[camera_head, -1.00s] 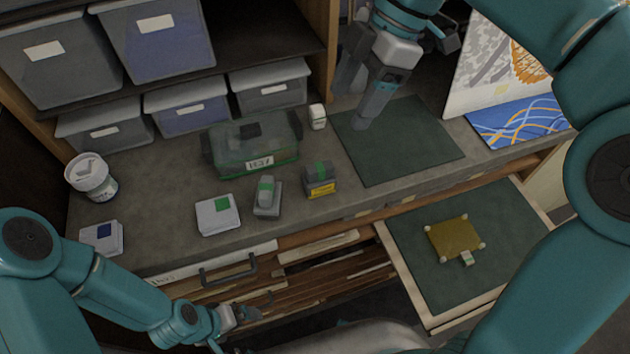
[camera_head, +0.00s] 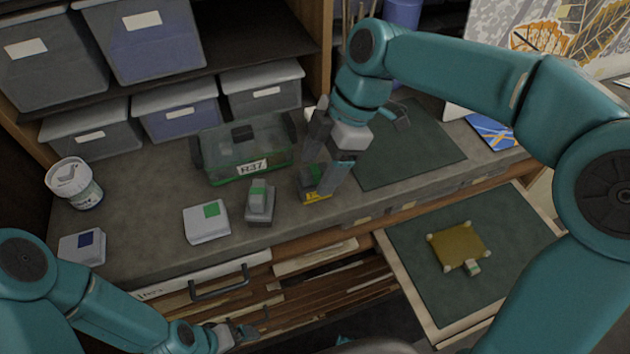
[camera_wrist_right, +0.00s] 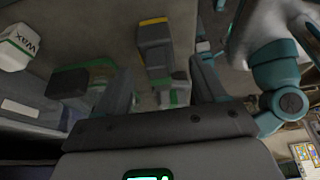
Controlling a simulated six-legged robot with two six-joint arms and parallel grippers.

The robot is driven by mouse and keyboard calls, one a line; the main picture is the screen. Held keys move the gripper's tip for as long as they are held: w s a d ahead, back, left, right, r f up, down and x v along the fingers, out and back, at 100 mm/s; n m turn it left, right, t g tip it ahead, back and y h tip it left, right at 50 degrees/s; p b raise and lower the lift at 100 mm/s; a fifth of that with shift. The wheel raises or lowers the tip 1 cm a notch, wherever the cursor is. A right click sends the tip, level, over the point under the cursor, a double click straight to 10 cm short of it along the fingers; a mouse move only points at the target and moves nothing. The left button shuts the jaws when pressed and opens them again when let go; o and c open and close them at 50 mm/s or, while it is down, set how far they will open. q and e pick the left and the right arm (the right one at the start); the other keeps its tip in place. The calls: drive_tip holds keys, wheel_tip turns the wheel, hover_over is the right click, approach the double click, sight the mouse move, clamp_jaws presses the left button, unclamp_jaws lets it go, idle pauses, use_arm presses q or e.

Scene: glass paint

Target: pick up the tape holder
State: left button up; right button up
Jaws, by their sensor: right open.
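The tape holder appears to be the small dark grey block (camera_head: 314,196) with a green top and yellow front near the counter's front edge. My right gripper (camera_head: 318,175) is open right at it, its fingers partly covering the block. In the right wrist view the block (camera_wrist_right: 155,47), with a yellow stripe and green band, shows between the spread fingers (camera_wrist_right: 162,85); I cannot tell whether they touch it. My left gripper (camera_head: 238,335) is low in front of the counter, by the open drawer, away from the block; its jaws are too small to read.
A grey piece with a green label (camera_head: 260,204) and a white box with a green square (camera_head: 206,222) stand left of the block. A clear green-based box (camera_head: 240,160) is behind. A dark mat (camera_head: 420,150) lies right. An open drawer (camera_head: 420,275) holds a yellowish plate (camera_head: 458,246).

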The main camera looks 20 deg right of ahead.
sight(311, 183)
drive_tip(key=x, duration=0.4)
drive_tip(key=shift+f, duration=0.4)
drive_tip(key=shift+r, duration=0.1)
drive_tip(key=shift+c, duration=1)
drive_tip(key=c, duration=0.9)
wheel_tip(311, 183, up, 20)
drive_tip(key=p, duration=0.2)
drive_tip(key=shift+p, duration=0.4)
